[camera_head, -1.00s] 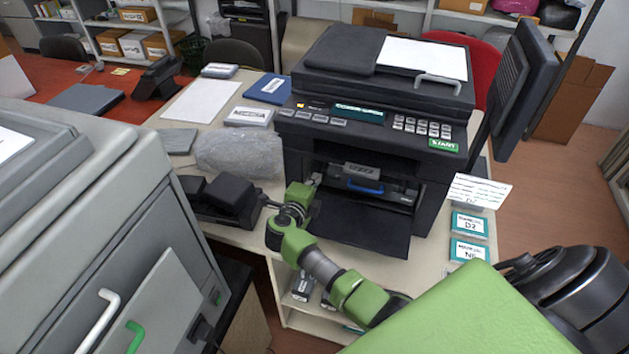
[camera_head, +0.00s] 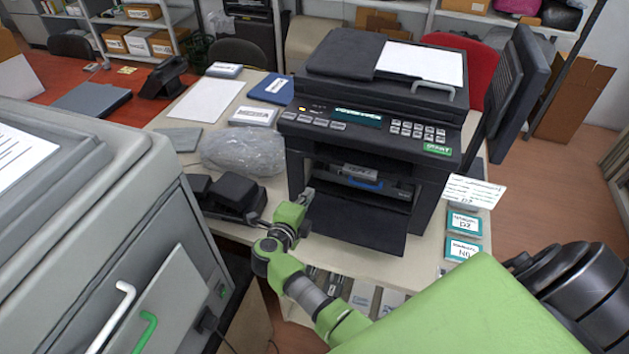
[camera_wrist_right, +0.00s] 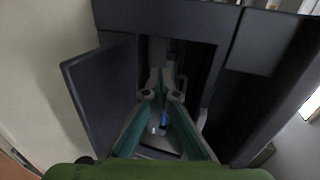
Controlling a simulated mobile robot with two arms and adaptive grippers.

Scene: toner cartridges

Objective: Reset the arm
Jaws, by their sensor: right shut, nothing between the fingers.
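My right arm reaches from the lower right of the head view to the front of a black printer (camera_head: 375,150). My right gripper (camera_head: 306,205) is shut and empty, at the left edge of the printer's lowered front flap (camera_head: 355,223). In the right wrist view the two fingers of the gripper (camera_wrist_right: 161,82) come together before the printer's open bay. Inside the bay sits a dark cartridge with a blue handle (camera_head: 362,184). My left gripper is not in view.
A black desk device (camera_head: 232,193) and a plastic-wrapped bundle (camera_head: 245,150) lie left of the printer. Labelled boxes (camera_head: 463,223) stand at its right. A large grey machine (camera_head: 130,190) fills the left. A shelf with boxes lies below the tabletop.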

